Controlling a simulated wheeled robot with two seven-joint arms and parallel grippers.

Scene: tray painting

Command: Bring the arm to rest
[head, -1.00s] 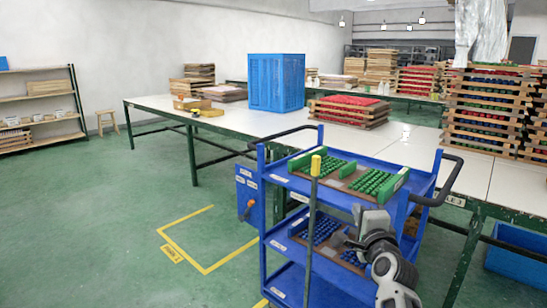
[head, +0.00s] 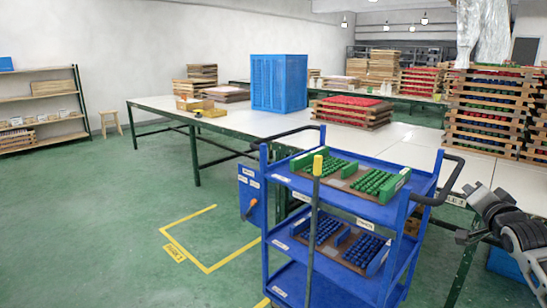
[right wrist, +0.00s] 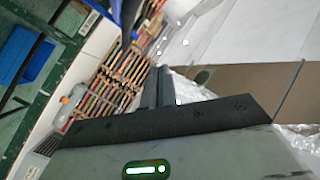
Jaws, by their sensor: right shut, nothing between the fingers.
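My right gripper (head: 466,237) is at the right side of the head view, to the right of the blue cart and in front of the table edge. It is shut and holds nothing. In the right wrist view its dark fingers (right wrist: 150,88) are seen against tilted stacks of trays. My left gripper is in neither view.
A blue cart (head: 375,208) carries a tray of green pieces (head: 345,179) on top and a tray of blue pieces (head: 336,246) below. Behind it stands a long white table (head: 235,119) with a blue crate (head: 279,82) and tray stacks (head: 487,112). Green floor at left is open.

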